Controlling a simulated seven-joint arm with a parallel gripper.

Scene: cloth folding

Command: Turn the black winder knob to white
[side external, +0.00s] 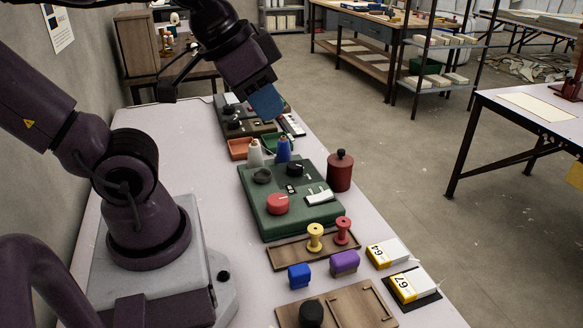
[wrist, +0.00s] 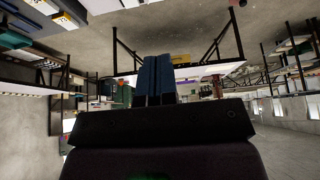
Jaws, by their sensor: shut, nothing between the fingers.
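A green machine box (side external: 318,214) stands on the table in the side view. A round black knob (side external: 262,176) is at its back left, and another black knob (side external: 295,169) with a light mark lies to its right. I cannot tell for sure which one is the winder knob. A white cone (side external: 255,154) and a blue cone (side external: 283,150) stand at the box's back edge. My gripper (side external: 267,104) is shut and empty, above and behind the box, apart from both knobs. Its blue fingers (wrist: 157,80) are together in the wrist view, which shows no knob clearly.
A red knob (side external: 277,204) and a white switch (side external: 319,197) are also on the box. A dark red canister (side external: 340,172) stands at its right. Orange (side external: 240,149) and green trays lie behind. Spools, blue and purple blocks and a wooden tray (side external: 365,306) are in front.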

